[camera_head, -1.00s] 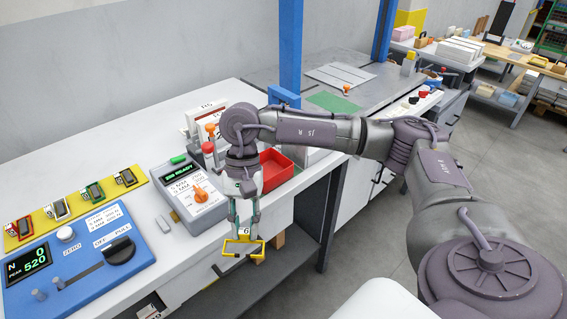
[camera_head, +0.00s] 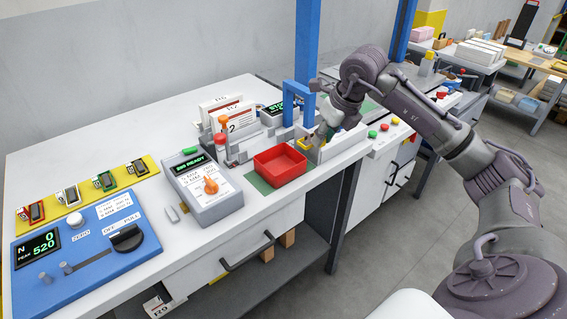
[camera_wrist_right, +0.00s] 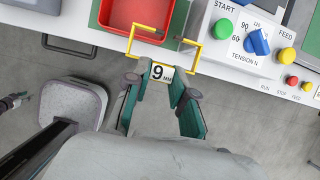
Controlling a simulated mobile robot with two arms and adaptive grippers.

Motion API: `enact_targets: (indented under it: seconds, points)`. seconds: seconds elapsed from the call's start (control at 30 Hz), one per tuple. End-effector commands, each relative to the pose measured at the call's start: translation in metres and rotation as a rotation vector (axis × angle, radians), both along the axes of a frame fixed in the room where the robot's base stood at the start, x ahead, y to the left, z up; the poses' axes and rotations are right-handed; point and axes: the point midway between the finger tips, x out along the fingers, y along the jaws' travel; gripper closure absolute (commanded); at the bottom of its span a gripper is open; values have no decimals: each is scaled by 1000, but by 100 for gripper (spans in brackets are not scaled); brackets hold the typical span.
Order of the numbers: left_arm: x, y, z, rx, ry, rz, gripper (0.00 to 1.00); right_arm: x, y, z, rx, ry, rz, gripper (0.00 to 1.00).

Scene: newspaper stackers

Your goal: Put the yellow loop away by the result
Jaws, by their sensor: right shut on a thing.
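My right gripper (camera_head: 318,136) is shut on the yellow loop (camera_head: 307,143), at the bench's right end just beyond the red tray (camera_head: 264,170). In the right wrist view the gripper (camera_wrist_right: 160,82) grips a white tag (camera_wrist_right: 162,72) reading 9 MM. The loop's yellow frame (camera_wrist_right: 131,42) extends past the tag, over the bench edge beside the red tray (camera_wrist_right: 96,14). The blue tester (camera_head: 90,263) displays N 0 and PEAK 520.
A grey device with an orange knob (camera_head: 211,186) reads READY. A yellow strip (camera_head: 135,163) holds several small framed pieces.

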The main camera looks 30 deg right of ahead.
Motion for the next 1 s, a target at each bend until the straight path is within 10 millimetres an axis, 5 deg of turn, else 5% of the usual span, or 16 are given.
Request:
enact_targets:
  seconds: [0.4,0.8,1.0]
  points:
    - [1,0,23,0,-1,1,60,69,53,-49,4,0,7,100]
    - [0,0,31,0,1,0,60,75,57,-91,2,2,6,100]
    - [-1,0,31,0,1,0,60,75,57,-96,1,-1,7,100]
